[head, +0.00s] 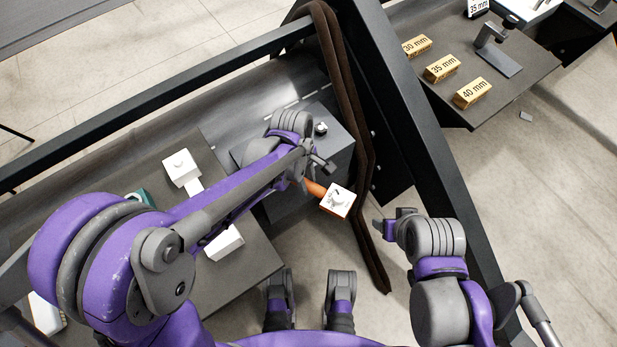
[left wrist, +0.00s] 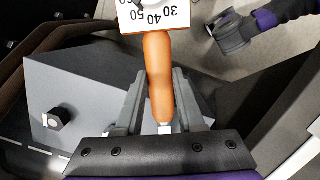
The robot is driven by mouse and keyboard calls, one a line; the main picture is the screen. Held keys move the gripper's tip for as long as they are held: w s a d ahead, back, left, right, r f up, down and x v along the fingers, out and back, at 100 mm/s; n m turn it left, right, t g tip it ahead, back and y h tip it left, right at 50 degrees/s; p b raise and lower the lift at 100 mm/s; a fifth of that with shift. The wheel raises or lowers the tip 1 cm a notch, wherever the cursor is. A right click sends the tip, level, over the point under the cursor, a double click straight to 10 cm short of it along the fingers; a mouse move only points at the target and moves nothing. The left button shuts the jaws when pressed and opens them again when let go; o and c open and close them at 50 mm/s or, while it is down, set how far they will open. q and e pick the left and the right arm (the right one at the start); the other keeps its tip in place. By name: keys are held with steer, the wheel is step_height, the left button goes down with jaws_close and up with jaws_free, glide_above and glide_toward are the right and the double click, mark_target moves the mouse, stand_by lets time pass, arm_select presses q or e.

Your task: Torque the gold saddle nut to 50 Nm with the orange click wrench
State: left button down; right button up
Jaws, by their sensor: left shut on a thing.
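My left gripper (head: 316,172) is shut on the orange handle of the click wrench (head: 316,188). The wrench's white dial head (head: 339,202) points to the lower right, away from the block. In the left wrist view the orange handle (left wrist: 159,80) lies between the fingers (left wrist: 160,105), and the white dial (left wrist: 150,12) shows 30, 40 and 50. A nut on a stud (head: 320,128) stands on top of a grey block (head: 340,145); it also shows in the left wrist view (left wrist: 57,118), looking dark and silvery, not clearly gold. The wrench is apart from it. My right gripper (head: 387,225) is at lower right, its jaws unclear.
Black frame beams (head: 400,130) and a brown hanging strap (head: 345,110) stand just right of the block. A side table (head: 530,75) at upper right holds gold blocks (head: 442,68) marked 30, 35 and 40 mm. White parts (head: 181,168) lie on the grey bench.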

arm_select(q)
steer(key=shift+s+a, duration=0.15)
stand_by(0.4)
steer(key=shift+s+a+m, duration=0.25)
steer(key=shift+s+m, duration=0.2)
steer(key=shift+m, duration=0.15)
steer(key=shift+s+a, duration=0.1)
steer(key=shift+s+a+m, duration=0.3)
steer(key=shift+s+m, duration=0.1)
steer(key=shift+m, duration=0.1)
stand_by(0.6)
steer(key=shift+w+d+n, duration=0.4)
steer(key=shift+w+n, duration=0.1)
steer(key=shift+w, duration=0.05)
steer(key=shift+r, duration=0.2)
